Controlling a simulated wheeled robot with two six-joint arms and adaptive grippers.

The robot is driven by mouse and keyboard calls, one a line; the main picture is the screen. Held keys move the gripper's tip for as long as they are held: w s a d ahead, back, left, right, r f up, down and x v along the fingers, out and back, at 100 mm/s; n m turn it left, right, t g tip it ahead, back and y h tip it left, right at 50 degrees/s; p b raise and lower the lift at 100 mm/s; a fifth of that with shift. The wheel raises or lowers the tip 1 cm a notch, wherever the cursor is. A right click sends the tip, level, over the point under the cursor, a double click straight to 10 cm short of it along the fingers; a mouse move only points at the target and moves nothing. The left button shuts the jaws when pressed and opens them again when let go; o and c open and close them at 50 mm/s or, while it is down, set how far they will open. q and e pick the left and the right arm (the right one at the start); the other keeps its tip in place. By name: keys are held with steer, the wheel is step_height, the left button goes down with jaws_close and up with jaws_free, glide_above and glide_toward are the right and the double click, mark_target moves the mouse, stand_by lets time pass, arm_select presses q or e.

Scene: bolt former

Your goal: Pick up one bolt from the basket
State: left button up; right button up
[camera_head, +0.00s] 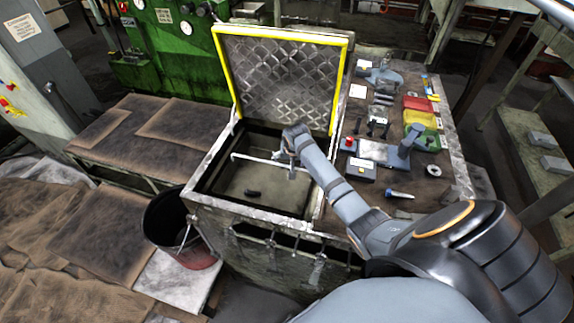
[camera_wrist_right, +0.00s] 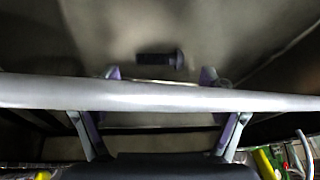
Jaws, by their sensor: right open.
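One dark bolt (camera_head: 254,193) lies on the floor of the open metal bin (camera_head: 228,212), which seems to be the basket. The bolt also shows in the right wrist view (camera_wrist_right: 160,59), lying sideways just beyond the fingertips. My right gripper (camera_head: 283,155) is over the bin, behind and right of the bolt. In the right wrist view its two fingers (camera_wrist_right: 160,76) are spread with nothing between them. A pale bar (camera_head: 252,159) crosses above the bin floor. In the wrist view this bar (camera_wrist_right: 160,95) passes in front of the fingers. My left gripper is not in view.
The bin's yellow-edged lid (camera_head: 285,75) stands open at the back. A tool-covered workbench (camera_head: 440,180) adjoins on the right. A dark bucket (camera_head: 170,222) stands at the left front. The bin floor around the bolt looks clear.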

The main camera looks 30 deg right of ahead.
steer(key=shift+x, duration=1.4)
steer(key=shift+r, duration=0.1)
steer(key=c, duration=1.3)
